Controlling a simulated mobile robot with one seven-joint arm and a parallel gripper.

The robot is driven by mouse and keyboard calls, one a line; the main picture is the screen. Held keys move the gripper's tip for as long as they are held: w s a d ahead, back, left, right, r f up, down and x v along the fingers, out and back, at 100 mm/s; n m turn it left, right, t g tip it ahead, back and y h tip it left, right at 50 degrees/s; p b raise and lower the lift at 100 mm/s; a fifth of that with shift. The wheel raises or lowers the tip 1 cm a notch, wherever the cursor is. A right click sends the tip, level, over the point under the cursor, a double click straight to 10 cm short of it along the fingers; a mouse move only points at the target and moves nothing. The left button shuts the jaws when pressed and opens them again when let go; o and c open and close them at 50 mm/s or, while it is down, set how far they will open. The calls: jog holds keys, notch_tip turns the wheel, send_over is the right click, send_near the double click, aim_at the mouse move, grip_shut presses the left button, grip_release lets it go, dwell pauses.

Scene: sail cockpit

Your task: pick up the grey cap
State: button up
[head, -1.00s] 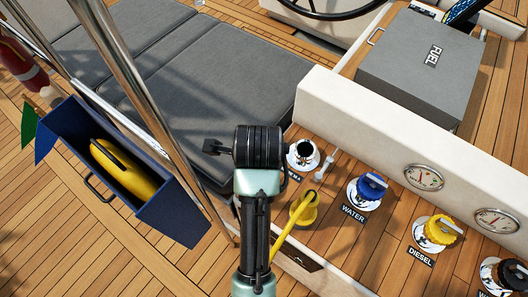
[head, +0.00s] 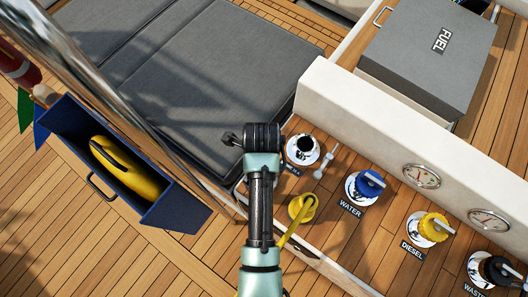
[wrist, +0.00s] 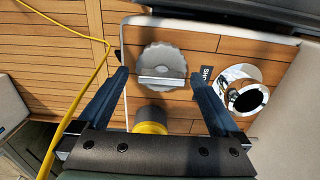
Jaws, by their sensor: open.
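The grey cap (wrist: 163,62) is a round, scalloped disc with a raised bar across its middle. In the wrist view it lies on the wooden deck, near the top centre. My gripper (wrist: 160,80) is open, one dark finger on each side of the cap in the picture, with nothing held between them. I cannot tell how far above the cap the fingertips are. In the head view I cannot make out the cap; my arm covers part of the deck there.
A yellow item (head: 302,207) with a cord stands close by. Blue WATER (head: 367,185) and yellow DIESEL (head: 432,228) caps are farther right. A grey cushion (head: 200,85) and blue bin (head: 190,218) lie left.

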jog(key=f, duration=0.4)
jog(key=shift+d+f, duration=0.2)
jog(key=shift+f, duration=0.15)
jog(key=c, duration=1.2)
